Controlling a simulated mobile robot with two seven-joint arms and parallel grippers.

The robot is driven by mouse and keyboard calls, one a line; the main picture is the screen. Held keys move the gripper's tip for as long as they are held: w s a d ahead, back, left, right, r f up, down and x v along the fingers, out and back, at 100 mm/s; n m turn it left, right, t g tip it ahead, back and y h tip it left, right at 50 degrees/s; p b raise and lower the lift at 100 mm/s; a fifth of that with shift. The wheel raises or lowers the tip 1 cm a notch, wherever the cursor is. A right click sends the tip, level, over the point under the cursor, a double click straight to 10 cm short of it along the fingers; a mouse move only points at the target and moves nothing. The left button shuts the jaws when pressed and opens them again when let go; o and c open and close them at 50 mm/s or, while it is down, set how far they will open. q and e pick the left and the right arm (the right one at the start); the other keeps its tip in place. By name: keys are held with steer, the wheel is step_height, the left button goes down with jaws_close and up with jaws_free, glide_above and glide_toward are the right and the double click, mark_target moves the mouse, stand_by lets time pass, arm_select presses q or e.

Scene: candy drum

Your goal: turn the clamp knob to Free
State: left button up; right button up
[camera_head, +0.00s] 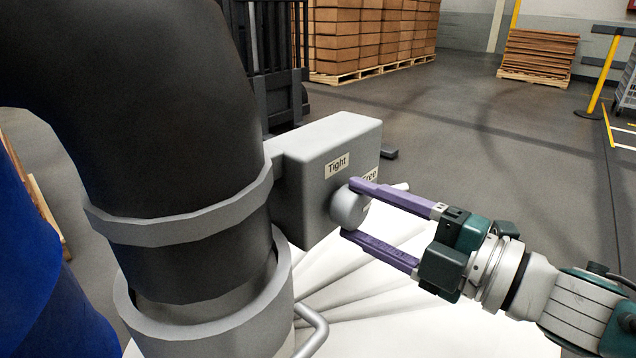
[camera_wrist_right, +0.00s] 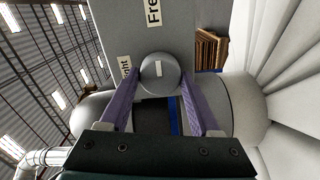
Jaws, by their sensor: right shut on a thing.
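The grey round clamp knob (camera_head: 347,210) sits on the side of a grey clamp box (camera_head: 312,190). The box carries a "Tight" label (camera_head: 337,166) and a "Free" label (camera_head: 370,176), partly hidden by a finger. My right gripper (camera_head: 354,208) has its two purple fingers on either side of the knob and is shut on it. The wrist view shows the knob (camera_wrist_right: 160,73) between the fingers, its short white mark running up and down, roughly in line with "Free" (camera_wrist_right: 153,12). "Tight" (camera_wrist_right: 125,68) is at the left. My left gripper is not in view.
A large black pipe (camera_head: 170,120) with grey collar rings (camera_head: 180,220) stands left of the box. A pleated white surface (camera_head: 350,290) lies below the knob. Stacked boxes (camera_head: 370,35) on pallets and a dark forklift-like frame (camera_head: 265,60) stand behind. Open floor lies at the right.

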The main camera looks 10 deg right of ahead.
steer(key=o, duration=1.4)
steer(key=shift+s, duration=0.1)
steer(key=shift+s+d, duration=0.3)
steer(key=p+v, duration=0.2)
steer(key=v, duration=0.7)
